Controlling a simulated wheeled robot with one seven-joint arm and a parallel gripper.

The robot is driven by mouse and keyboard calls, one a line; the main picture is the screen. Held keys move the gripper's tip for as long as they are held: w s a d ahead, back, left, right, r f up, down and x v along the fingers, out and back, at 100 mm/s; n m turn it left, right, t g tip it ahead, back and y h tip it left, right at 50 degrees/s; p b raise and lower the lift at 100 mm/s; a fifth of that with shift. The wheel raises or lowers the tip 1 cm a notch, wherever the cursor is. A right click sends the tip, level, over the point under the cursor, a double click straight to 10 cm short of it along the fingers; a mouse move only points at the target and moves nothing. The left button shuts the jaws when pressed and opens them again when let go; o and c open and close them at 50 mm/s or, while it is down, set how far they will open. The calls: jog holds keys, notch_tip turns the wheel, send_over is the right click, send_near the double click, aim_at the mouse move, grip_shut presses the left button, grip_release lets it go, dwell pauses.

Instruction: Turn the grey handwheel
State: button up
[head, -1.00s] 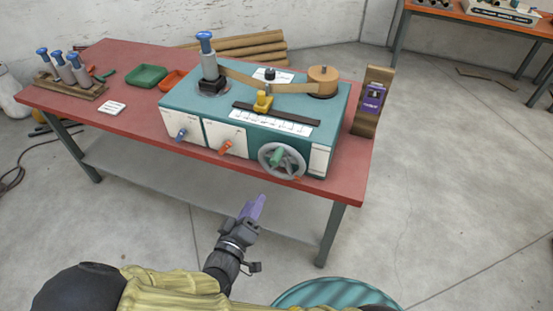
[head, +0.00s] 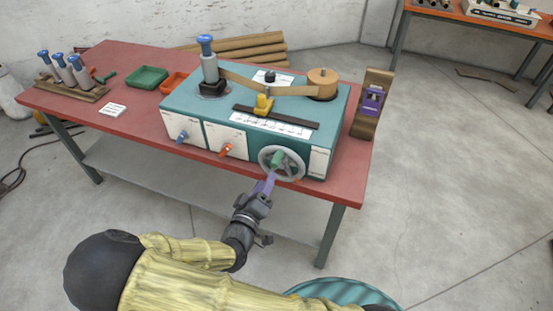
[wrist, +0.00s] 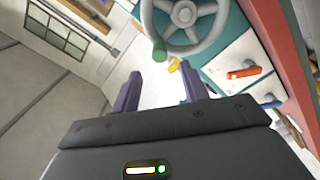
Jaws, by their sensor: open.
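The grey handwheel (head: 264,163) is on the front of the teal winder box (head: 190,97), near its right end. It has a green handle (head: 277,158) standing out from it. In the wrist view the wheel (wrist: 192,45) is at the top, with the green handle (wrist: 159,50) at its lower left, ahead of the jaws. My gripper (head: 270,177) has purple fingers and is just below and in front of the wheel in the head view. In the wrist view my gripper (wrist: 163,90) is open, with nothing between its fingers.
The box stands on a red table (head: 125,135) and carries a blue knob (head: 182,135) and an orange knob (head: 225,150) left of the wheel. A wooden stand with a purple part (head: 372,100) is at the table's right end.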

aim_at(274, 166)
jog(key=p+x, duration=0.1)
jog(key=x, duration=0.8)
jog(key=shift+w, duration=0.15)
jog(key=shift+c, duration=0.4)
grip_shut()
